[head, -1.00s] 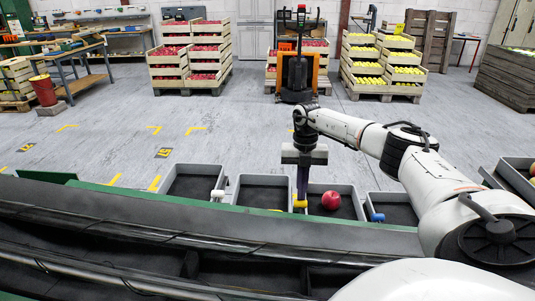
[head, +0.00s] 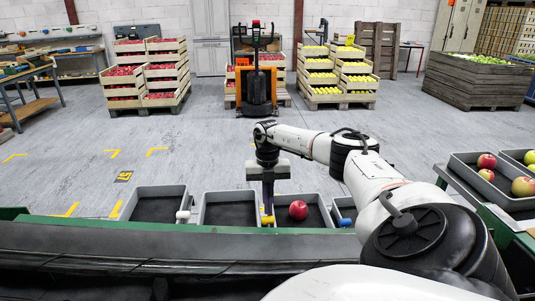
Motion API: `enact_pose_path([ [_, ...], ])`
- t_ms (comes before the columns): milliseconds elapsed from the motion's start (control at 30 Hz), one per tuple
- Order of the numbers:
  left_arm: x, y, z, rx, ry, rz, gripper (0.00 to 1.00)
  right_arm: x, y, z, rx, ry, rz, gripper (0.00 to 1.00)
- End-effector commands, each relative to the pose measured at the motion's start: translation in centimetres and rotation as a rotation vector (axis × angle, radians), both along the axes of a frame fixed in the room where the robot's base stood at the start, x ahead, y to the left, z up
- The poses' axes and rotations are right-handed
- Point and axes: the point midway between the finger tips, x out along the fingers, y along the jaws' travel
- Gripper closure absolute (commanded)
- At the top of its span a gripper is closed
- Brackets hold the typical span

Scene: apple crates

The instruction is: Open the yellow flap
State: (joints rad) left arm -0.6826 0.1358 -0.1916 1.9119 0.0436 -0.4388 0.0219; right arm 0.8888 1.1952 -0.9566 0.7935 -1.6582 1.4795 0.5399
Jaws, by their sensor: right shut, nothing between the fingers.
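The yellow flap (head: 267,220) is a small yellow piece at the near edge of the row of grey trays, beside the tray with the red apple. My right gripper (head: 268,208) points straight down at it, fingers shut with nothing between them. The fingertips are right at the flap and partly cover it; I cannot tell whether they touch it. The flap's angle is too small to read. A white flap (head: 183,215) and a blue flap (head: 345,222) sit to its left and right along the same edge. My left gripper is out of view.
The two trays to the left look empty. More apples lie in trays at right (head: 481,197). A dark conveyor (head: 130,240) runs in front. Apple crates and an orange pallet truck (head: 256,88) stand far back.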

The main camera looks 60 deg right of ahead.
Motion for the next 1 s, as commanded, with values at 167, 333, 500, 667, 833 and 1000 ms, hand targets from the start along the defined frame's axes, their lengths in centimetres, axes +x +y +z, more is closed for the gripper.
enact_pose_path([
  [167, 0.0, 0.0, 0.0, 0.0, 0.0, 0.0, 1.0, 0.1, -0.1, 0.8, 0.0, -0.001, 0.001, 1.0],
  [333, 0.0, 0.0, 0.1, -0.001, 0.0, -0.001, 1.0, 0.4, -0.4, 3.7, 0.0, -0.006, 0.0, 1.0],
  [500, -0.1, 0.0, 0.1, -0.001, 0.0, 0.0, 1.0, 0.6, -0.6, 7.1, 0.0, -0.006, 0.0, 1.0],
  [667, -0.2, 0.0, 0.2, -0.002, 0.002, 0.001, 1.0, 0.6, -0.9, 9.3, 0.0, -0.004, 0.0, 1.0],
  [833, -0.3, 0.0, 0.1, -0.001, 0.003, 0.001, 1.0, 0.6, -1.0, 10.2, 0.0, -0.001, -0.001, 1.0],
  [1000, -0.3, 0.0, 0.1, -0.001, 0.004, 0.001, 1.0, 0.6, -1.0, 10.3, 0.0, 0.0, 0.0, 1.0],
])
